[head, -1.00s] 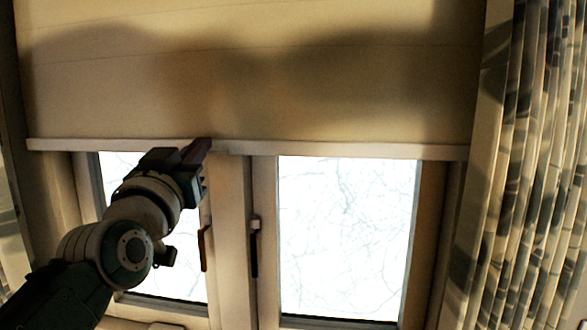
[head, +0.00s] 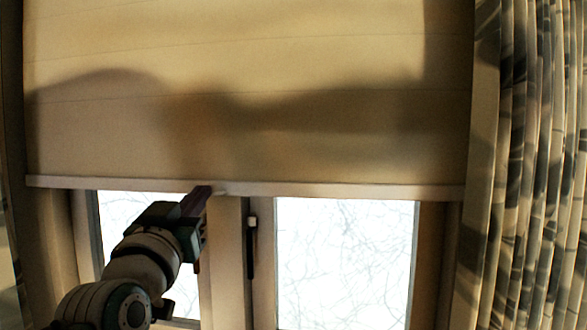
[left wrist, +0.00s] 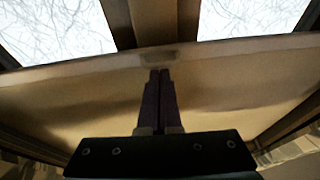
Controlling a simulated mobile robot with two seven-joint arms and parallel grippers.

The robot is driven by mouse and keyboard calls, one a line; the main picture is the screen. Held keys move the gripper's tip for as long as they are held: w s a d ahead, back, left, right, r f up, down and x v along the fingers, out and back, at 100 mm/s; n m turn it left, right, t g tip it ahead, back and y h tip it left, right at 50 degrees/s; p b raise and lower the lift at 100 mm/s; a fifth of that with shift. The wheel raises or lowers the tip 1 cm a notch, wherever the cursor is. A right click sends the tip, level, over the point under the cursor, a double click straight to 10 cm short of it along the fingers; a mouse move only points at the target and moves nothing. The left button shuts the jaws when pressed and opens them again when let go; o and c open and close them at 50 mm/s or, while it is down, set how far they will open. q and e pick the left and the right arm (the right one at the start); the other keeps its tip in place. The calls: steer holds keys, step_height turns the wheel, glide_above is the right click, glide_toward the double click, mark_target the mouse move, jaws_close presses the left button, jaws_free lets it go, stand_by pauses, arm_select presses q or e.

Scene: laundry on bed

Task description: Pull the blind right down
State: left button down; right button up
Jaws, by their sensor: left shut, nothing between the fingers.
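The beige blind (head: 250,100) covers the upper part of the window in the head view. Its pale bottom bar (head: 340,190) runs across the window, with bare glass below it. My left gripper (head: 206,192) is at the bar, left of its middle, with its fingertips overlapping the bar. In the left wrist view the left gripper (left wrist: 160,75) is shut with nothing between its fingers, and its tips lie close to a small tab (left wrist: 158,58) on the bar. I cannot tell whether they touch it. The blind (left wrist: 230,95) also shows there. My right gripper is not in view.
A patterned curtain (head: 530,170) hangs at the right of the window. The window has two panes, with a dark handle (head: 251,250) on the middle frame (head: 230,270) below the bar. The right pane (head: 345,260) has nothing in front of it.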

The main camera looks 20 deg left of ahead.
arm_select(q)
step_height(320, 180, down, 24)
steer(key=b, duration=1.7)
steer(key=shift+f+b, duration=0.15)
steer(key=shift+b, duration=0.2)
